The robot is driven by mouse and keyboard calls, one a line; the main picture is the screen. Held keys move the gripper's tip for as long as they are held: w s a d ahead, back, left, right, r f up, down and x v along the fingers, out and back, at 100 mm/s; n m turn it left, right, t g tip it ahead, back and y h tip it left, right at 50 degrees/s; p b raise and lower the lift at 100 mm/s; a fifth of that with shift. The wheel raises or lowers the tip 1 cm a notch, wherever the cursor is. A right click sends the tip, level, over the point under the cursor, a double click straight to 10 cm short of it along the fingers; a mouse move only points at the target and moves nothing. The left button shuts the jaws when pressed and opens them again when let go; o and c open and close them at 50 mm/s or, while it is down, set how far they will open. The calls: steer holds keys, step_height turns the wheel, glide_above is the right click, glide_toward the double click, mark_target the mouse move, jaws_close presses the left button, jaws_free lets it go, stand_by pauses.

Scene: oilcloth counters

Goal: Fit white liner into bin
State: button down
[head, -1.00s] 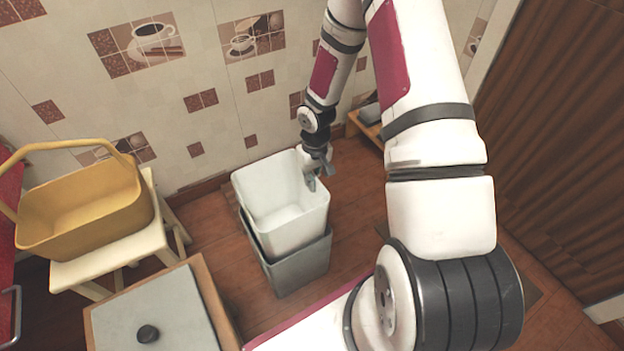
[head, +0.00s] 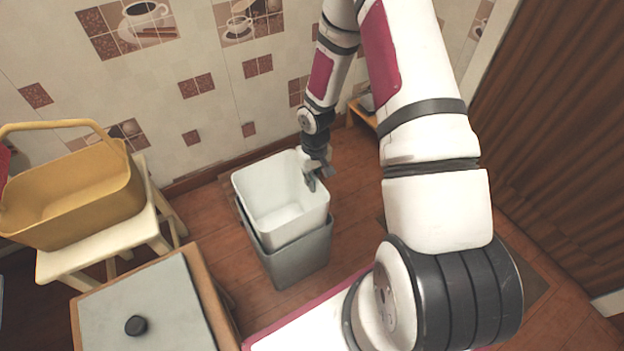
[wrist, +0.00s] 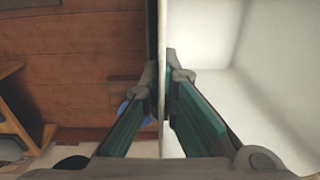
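The white liner (head: 283,226) is an open-topped tub that stands partly inside the grey bin (head: 300,262) on the floor. Its upper part sticks out above the bin's rim. My gripper (head: 319,175) is at the liner's right rim in the head view. In the wrist view, my gripper's fingers (wrist: 164,78) lie on either side of the liner's thin wall (wrist: 162,40) and pinch it. The liner's pale inside is on the right there. The liner's lower part is hidden inside the bin.
A yellow basket (head: 75,200) stands on a cream stool (head: 105,240) at the left. A grey-topped wooden table (head: 150,305) is at front left. A tiled wall is behind the bin, and a small wooden stand (head: 362,112) is at the back right.

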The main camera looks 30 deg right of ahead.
steer(key=shift+f+b, duration=0.85)
steer(key=shift+f, duration=0.5)
